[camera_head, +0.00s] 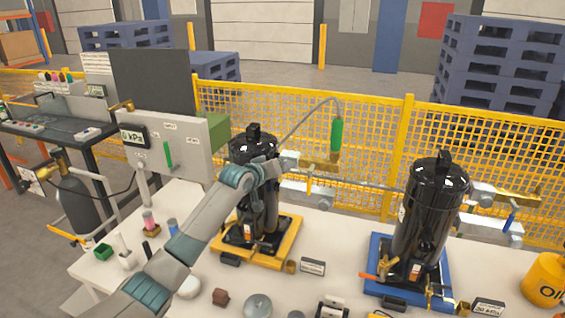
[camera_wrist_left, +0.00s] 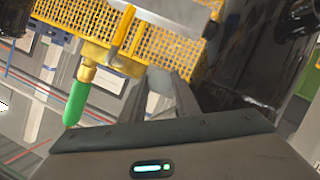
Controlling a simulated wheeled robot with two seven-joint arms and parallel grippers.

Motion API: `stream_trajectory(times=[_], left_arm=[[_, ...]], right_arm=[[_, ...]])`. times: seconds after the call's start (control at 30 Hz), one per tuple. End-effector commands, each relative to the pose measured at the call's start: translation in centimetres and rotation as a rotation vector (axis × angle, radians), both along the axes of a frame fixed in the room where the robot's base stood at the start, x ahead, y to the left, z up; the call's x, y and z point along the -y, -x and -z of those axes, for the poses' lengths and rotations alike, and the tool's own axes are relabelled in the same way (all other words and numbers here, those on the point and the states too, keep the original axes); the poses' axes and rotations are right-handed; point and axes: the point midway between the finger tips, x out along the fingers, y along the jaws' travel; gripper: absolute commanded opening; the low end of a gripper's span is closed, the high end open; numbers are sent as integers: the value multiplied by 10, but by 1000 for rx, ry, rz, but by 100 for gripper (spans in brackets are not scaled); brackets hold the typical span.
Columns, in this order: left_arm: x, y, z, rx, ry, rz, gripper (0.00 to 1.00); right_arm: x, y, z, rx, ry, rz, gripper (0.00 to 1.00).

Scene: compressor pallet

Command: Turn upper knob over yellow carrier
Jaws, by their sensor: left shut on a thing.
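The yellow carrier (camera_head: 289,247) stands on the white table with a black compressor (camera_head: 252,146) upright on it. My left arm reaches across in front of this compressor. My left gripper (camera_head: 288,161) is at the valve fitting just right of the compressor's upper part, shut on what appears to be the upper knob, which the jaws mostly hide. In the left wrist view, the grey fingers (camera_wrist_left: 172,92) are close together in front of a grey and brass fitting (camera_wrist_left: 122,40). A lower grey knob (camera_head: 325,203) sits below, apart from the gripper. My right gripper is not in view.
A second compressor (camera_head: 428,215) stands on a blue carrier (camera_head: 374,250) to the right. A yellow mesh fence (camera_head: 375,135) runs behind.

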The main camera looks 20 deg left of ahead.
Motion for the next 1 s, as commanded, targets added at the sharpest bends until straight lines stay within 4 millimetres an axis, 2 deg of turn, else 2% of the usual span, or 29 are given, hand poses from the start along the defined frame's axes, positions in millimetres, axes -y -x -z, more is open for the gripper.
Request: stream_trajectory(times=[0.13,0.63,0.67,0.7,0.73,1.0], left_arm=[[1,1,2,-5,-48,1,6],[1,1,4,-3,-72,0,6],[1,1,4,-3,-72,0,33],[1,1,3,-3,-70,1,43],[1,1,3,-3,-70,1,47],[1,0,1,0,-70,0,47]], right_arm=[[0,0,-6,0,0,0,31],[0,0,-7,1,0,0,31],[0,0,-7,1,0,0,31],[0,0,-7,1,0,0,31],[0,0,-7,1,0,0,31],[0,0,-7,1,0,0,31]])
